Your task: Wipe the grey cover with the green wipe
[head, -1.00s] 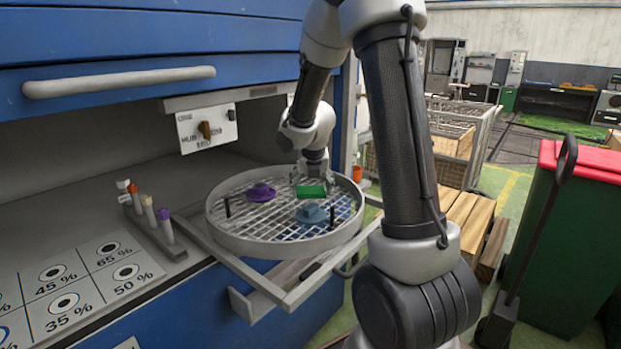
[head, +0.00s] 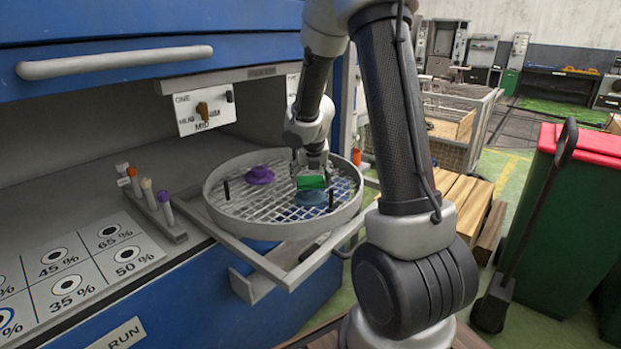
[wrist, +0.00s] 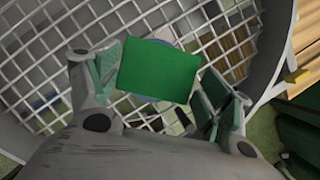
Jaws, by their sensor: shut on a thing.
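The green wipe (head: 311,182) is held in my gripper (head: 311,174) above the round mesh tray. In the wrist view, the wipe (wrist: 160,70) is a flat green rectangle between the two fingers of my gripper (wrist: 163,82). A blue-grey, hat-shaped cover (head: 312,198) sits on the mesh right below the wipe, which hides its upper part. In the wrist view only slivers of the cover show around the wipe. I cannot tell whether wipe and cover touch. A purple cover (head: 260,175) of similar shape stands behind and to the left, clear of my gripper.
The round tray (head: 283,232) has a raised rim and short black posts, and rests on a pulled-out frame (head: 290,280). A rack of capped tubes (head: 158,215) stands to the left beside a percentage chart (head: 80,262). A green bin (head: 570,240) stands at right.

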